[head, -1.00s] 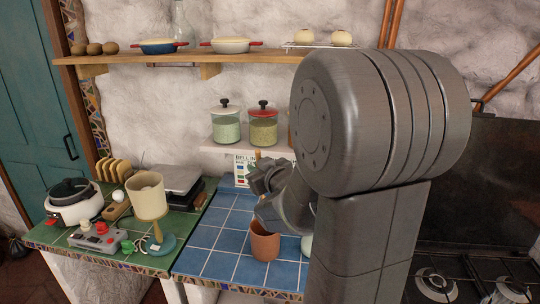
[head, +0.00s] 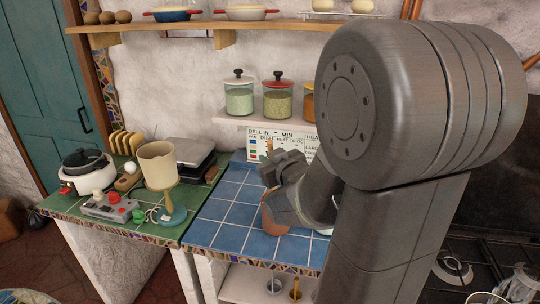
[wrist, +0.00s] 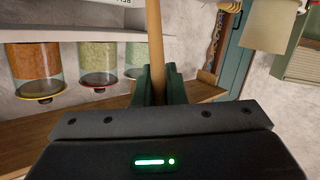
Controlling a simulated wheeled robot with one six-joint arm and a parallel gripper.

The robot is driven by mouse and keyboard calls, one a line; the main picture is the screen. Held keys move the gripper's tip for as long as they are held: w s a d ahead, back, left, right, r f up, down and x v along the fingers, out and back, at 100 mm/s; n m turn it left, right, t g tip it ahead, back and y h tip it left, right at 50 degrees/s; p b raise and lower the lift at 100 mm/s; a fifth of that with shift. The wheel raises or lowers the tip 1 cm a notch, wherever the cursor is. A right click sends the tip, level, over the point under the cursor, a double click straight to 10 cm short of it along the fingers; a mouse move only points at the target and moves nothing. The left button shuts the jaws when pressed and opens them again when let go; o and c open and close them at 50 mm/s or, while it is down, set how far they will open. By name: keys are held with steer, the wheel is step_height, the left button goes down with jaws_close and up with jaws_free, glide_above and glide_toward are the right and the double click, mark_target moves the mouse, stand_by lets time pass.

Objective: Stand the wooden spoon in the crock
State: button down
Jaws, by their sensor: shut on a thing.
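My gripper (head: 283,168) is shut on the wooden spoon (wrist: 155,42). In the wrist view the spoon's pale round handle stands nearly upright between the dark green fingers. Its lower part is hidden behind the gripper body. In the head view the spoon is hardly seen. The terracotta crock (head: 271,222) stands on the blue tiles below my gripper, partly hidden by my arm. I cannot tell whether the spoon's lower end is over or inside the crock.
Glass jars (head: 239,98) stand on a low shelf behind, with a lettered sign (head: 270,140) beneath. The blue tiles (head: 222,212) left of the crock are clear.

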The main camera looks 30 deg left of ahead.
steer(key=w+f+b, duration=0.3)
steer(key=f+b, duration=0.6)
steer(key=f, duration=0.1)
steer(key=shift+a, duration=0.4)
steer(key=shift+w, duration=0.1)
steer(key=c, duration=0.6)
jaws_free()
step_height(320, 180, up, 10)
steer(key=p, duration=0.7)
stand_by(0.5)
